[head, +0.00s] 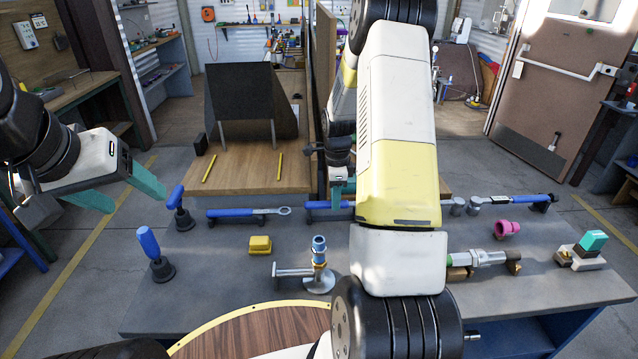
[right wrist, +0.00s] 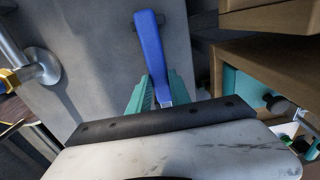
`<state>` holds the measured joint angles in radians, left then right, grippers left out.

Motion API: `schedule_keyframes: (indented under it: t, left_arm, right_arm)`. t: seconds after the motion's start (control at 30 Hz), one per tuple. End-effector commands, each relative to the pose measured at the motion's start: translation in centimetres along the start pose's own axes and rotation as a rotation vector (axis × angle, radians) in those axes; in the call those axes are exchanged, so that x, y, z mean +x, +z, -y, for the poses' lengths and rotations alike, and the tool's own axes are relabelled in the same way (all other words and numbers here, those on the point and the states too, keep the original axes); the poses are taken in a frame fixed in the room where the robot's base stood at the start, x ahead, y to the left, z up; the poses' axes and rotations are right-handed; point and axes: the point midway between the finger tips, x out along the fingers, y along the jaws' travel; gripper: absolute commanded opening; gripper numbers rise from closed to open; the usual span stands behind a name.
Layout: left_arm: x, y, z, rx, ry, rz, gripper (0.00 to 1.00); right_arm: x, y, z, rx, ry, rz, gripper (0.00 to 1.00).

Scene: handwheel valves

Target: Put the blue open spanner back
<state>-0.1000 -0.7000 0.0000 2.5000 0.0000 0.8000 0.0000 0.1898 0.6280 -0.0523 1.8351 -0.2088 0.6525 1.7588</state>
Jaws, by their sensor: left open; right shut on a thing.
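My right gripper (head: 342,197) is over the back of the workbench, mostly behind my own right arm. It is shut on a blue-handled tool (head: 318,206), taken to be the blue open spanner. In the right wrist view the blue handle (right wrist: 151,45) runs up from between the teal fingers (right wrist: 157,92). The tool's head is hidden, and I cannot tell whether the tool touches a rest. My left gripper (head: 122,190) is open and empty, off the bench's left end. A blue ring spanner (head: 245,212) lies left of the held tool.
Another blue-handled wrench (head: 510,199) lies at the back right. Two blue-handled levers (head: 150,243) stand at the left. A yellow block (head: 260,245), a pipe fitting (head: 319,270), a pink part (head: 507,229) and a green-topped valve (head: 592,243) occupy the bench. Its front left is clear.

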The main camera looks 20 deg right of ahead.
Motion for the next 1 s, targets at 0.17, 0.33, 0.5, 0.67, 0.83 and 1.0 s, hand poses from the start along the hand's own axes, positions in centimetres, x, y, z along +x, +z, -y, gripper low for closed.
schedule_keyframes:
  t: [0.17,0.33,0.5,0.67,0.83,1.0]
  left_arm:
    - [0.0,0.0,0.0,0.0,0.0,0.0,0.65]
    - [0.0,0.0,0.0,0.0,0.0,0.0,0.65]
    - [0.0,0.0,0.0,0.0,0.0,0.0,0.65]
    - [0.0,0.0,0.0,0.0,0.0,0.0,0.65]
    - [0.0,0.0,0.0,0.0,0.0,0.0,0.65]
    - [0.0,0.0,0.0,0.0,0.0,0.0,0.65]
  right_arm:
    - [0.0,0.0,0.0,0.0,-0.001,0.0,0.0]
    - [0.0,0.0,0.0,0.0,-0.001,0.0,0.0]
    - [0.2,0.0,0.0,-0.001,0.0,0.0,0.0]
    - [0.6,0.0,0.0,-0.001,0.0,0.0,0.0]
    - [1.0,0.1,0.0,-0.002,0.0,0.0,0.0]
    - [1.4,0.1,0.0,-0.001,0.0,0.0,0.0]
